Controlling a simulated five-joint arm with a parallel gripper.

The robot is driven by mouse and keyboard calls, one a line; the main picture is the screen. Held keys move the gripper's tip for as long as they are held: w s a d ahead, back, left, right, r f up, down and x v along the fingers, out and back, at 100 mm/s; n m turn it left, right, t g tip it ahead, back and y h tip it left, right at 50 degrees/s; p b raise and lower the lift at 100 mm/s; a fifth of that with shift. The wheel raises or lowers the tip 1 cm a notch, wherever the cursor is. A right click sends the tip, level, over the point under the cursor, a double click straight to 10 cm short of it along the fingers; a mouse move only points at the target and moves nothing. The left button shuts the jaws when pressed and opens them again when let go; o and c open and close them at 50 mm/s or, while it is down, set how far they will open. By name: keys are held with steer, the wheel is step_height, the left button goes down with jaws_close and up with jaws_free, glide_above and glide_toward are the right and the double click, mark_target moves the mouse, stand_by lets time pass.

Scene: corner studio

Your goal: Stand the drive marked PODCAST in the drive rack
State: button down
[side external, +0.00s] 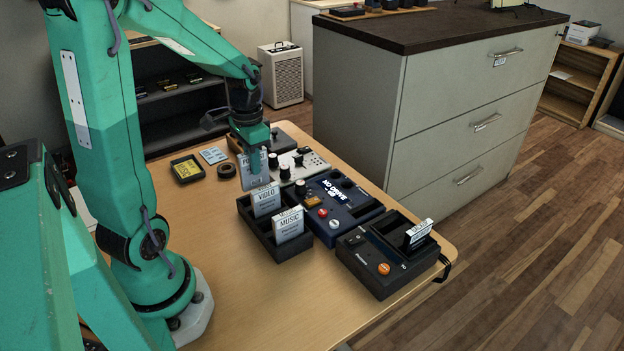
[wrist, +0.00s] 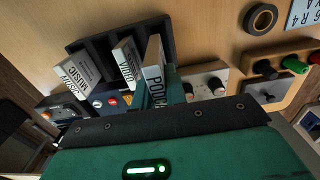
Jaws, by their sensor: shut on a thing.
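My gripper (side external: 257,158) is shut on a pale drive (side external: 252,178), seen nearly upright behind the far end of the rack. In the wrist view the held drive (wrist: 153,72) shows PODCAST on its edge, between the fingers (wrist: 158,92). The black drive rack (side external: 264,239) holds the VIDEO drive (side external: 265,198) in its middle and the MUSIC drive (side external: 289,224) at its near end. The rack (wrist: 82,46) also shows in the wrist view, where PODCAST overlaps its third slot. I cannot tell whether the held drive's lower edge is inside the slot.
A blue box (side external: 340,205) and a black dock (side external: 370,262) with another drive (side external: 418,234) stand right of the rack. A white knobbed panel (side external: 308,165), tape roll (side external: 226,170) and small tray (side external: 187,169) lie behind. The table left of the rack is clear.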

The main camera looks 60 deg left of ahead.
mark_target(255, 186)
steer(key=shift+f, duration=0.15)
steer(key=shift+f, duration=2.55)
steer(key=shift+f, duration=0.75)
steer(key=c, duration=1.3)
jaws_free()
steer(key=shift+c, duration=0.2)
steer(key=shift+r, duration=0.2)
steer(key=shift+r, duration=2.8)
steer(key=shift+r, duration=0.1)
steer(key=shift+r, duration=2.4)
